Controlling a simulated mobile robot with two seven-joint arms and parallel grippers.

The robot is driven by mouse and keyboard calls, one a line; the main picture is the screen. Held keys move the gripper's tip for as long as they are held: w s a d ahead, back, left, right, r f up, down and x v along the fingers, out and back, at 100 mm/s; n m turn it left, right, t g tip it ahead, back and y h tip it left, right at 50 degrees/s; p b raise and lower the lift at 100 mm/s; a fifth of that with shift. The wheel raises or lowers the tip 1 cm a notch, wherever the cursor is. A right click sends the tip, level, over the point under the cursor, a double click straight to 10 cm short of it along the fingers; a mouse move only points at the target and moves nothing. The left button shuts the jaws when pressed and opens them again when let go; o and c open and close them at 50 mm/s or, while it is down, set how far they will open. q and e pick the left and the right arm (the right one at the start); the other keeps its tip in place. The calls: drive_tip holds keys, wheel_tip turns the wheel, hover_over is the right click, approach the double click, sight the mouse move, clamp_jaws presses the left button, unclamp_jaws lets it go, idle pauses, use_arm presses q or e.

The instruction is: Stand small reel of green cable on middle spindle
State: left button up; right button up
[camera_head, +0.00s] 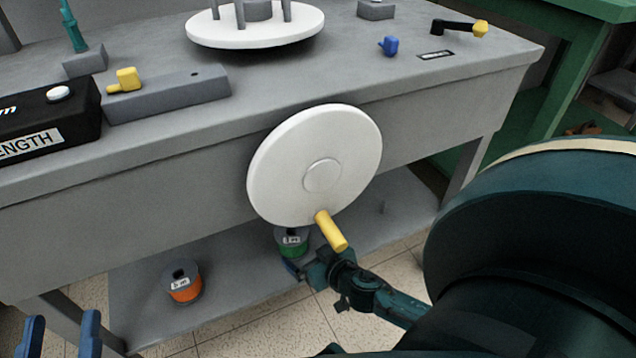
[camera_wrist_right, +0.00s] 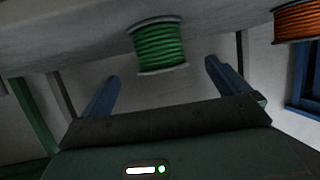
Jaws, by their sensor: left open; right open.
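The small reel of green cable (camera_head: 293,246) stands upright on the lower shelf, with a label reading "1 m". The white crank disc hides part of it. It also shows in the right wrist view (camera_wrist_right: 160,45), between and beyond the fingertips. My right gripper (camera_head: 294,266) is open, close in front of the reel, and no grip on it shows. My left gripper (camera_head: 62,325) is open and empty at the lower left. I cannot tell whether a spindle is under the green reel.
An orange cable reel (camera_head: 183,281) stands on the shelf (camera_head: 235,297) to the left. The white disc (camera_head: 290,150) with a yellow handle (camera_head: 331,231) overhangs my right gripper. A white turntable with posts (camera_head: 255,38) sits on the bench.

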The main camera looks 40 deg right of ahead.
drive_tip(key=shift+v, duration=1.8)
